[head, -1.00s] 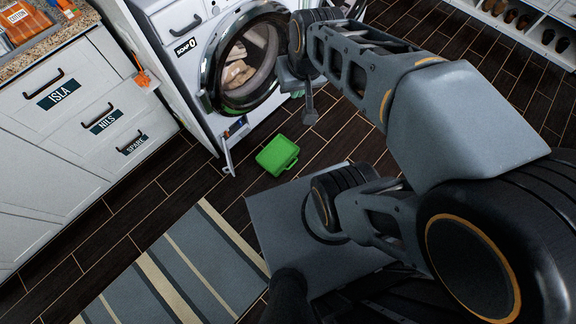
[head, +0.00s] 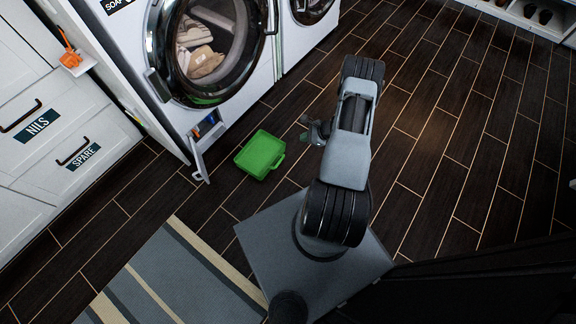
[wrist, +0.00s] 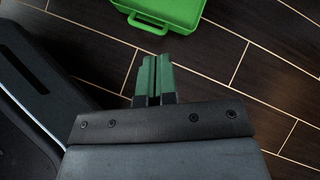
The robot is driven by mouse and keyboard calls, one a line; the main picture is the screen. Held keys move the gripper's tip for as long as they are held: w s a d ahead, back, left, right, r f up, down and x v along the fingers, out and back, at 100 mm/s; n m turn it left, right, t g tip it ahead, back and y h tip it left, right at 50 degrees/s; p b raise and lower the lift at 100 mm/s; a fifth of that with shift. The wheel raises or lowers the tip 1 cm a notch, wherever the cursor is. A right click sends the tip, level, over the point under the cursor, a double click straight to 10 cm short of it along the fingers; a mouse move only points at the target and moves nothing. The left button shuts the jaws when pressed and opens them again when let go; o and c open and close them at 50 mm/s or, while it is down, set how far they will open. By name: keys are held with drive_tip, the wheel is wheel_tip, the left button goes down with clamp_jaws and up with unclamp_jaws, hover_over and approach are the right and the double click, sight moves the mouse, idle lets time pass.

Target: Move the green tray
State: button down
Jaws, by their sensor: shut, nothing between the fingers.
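The green tray (head: 260,154) lies on the dark plank floor in front of the washing machine, with a handle on its right side. In the wrist view the tray (wrist: 165,10) shows at the top edge, partly cut off, its handle facing my gripper. My gripper (wrist: 155,62) is shut and empty, its green fingers together and pointing at the tray, with a gap of floor between them. In the head view my gripper (head: 306,128) is small and partly hidden by my arm, to the right of the tray.
A striped rug (head: 165,280) lies at the lower left. Floor to the right is clear.

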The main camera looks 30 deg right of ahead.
drive_tip(key=s+f+m+b, duration=0.3)
drive_tip(key=s+f+m, duration=0.1)
drive_tip(key=f, duration=0.9)
drive_tip(key=shift+t+h, duration=0.4)
drive_tip(key=b+x, duration=0.2)
drive_tip(key=x, duration=0.3)
drive_tip(key=b+x, duration=0.2)
drive_tip(key=x, duration=0.3)
drive_tip(key=shift+w+a, duration=0.1)
drive_tip(key=shift+w, duration=0.35)
drive_tip(key=shift+w+a+r+b, duration=0.15)
drive_tip(key=shift+w+a+b, duration=0.45)
drive_tip(key=shift+w, duration=0.3)
drive_tip(key=shift+a, duration=0.1)
